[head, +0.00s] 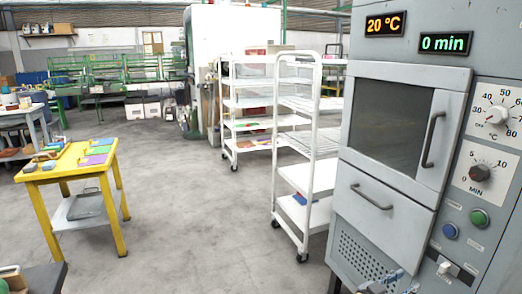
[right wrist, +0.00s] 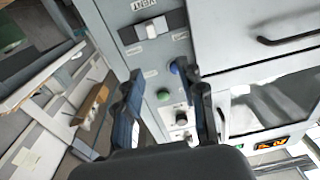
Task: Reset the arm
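My right gripper (head: 380,284) shows at the bottom edge of the head view, in front of the lower part of the grey oven (head: 401,148). Only its finger end is visible there. In the right wrist view its two fingers (right wrist: 160,72) stand apart with nothing between them. Beyond them is the oven's control panel, turned in the picture, with a blue button (right wrist: 174,68), a green button (right wrist: 163,95) and a white switch (right wrist: 152,31). I cannot tell any contact with the panel. My left gripper is not in view.
A yellow table (head: 50,178) with colored pads stands at left. White rack carts (head: 307,150) stand left of the oven. Grey floor (head: 190,215) between is clear. A dark surface (head: 45,277) edges the bottom left. A wooden-backed brush-like object (right wrist: 90,105) shows in the wrist view.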

